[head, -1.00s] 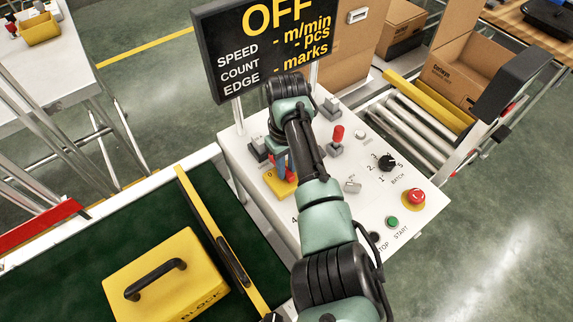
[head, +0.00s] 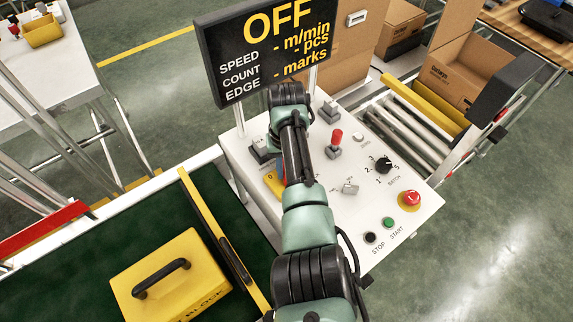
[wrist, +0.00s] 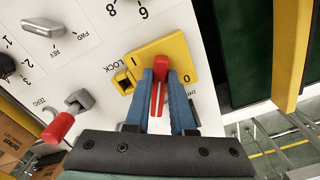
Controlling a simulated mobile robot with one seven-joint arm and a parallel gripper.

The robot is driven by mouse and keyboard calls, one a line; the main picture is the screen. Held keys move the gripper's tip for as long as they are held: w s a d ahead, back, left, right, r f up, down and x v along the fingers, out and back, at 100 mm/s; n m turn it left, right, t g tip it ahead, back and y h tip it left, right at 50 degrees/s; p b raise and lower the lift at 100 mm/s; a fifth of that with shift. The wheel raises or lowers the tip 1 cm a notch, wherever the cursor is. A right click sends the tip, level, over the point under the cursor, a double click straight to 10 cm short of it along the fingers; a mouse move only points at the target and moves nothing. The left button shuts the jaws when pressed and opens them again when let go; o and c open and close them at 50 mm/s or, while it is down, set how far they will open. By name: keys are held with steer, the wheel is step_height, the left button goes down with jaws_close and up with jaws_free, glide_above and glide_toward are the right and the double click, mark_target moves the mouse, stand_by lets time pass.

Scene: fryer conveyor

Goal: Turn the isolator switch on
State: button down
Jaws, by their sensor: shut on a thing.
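The isolator switch is a red handle (wrist: 168,66) on a yellow plate (wrist: 142,58) with "0" and "LOCK" marks, on the white control panel. My gripper (wrist: 161,80) has its blue fingers on both sides of the red handle and is shut on it. The handle's stem runs down between the fingers, and the "0" mark is just right of it in the wrist view. In the head view the yellow plate (head: 271,181) shows only partly; my arm hides the handle. The display (head: 265,50) above reads "OFF".
A red-tipped lever (head: 336,138) stands right of my arm; it also shows in the wrist view (wrist: 60,125). The panel also carries a batch dial (head: 384,164), a red emergency button (head: 410,198) and a green start button (head: 389,223). A yellow block (head: 165,285) lies on the green belt.

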steer(key=m+p, duration=0.1)
steer(key=m, duration=0.5)
steer(key=shift+r+m, duration=0.1)
steer(key=shift+m, duration=0.2)
steer(key=m, duration=0.5)
steer(key=shift+w+p, duration=0.1)
steer(key=shift+p, duration=0.3)
steer(key=shift+m, duration=0.4)
steer(key=c, duration=0.8)
jaws_free()
steer(key=shift+o, duration=0.2)
step_height(320, 180, up, 13)
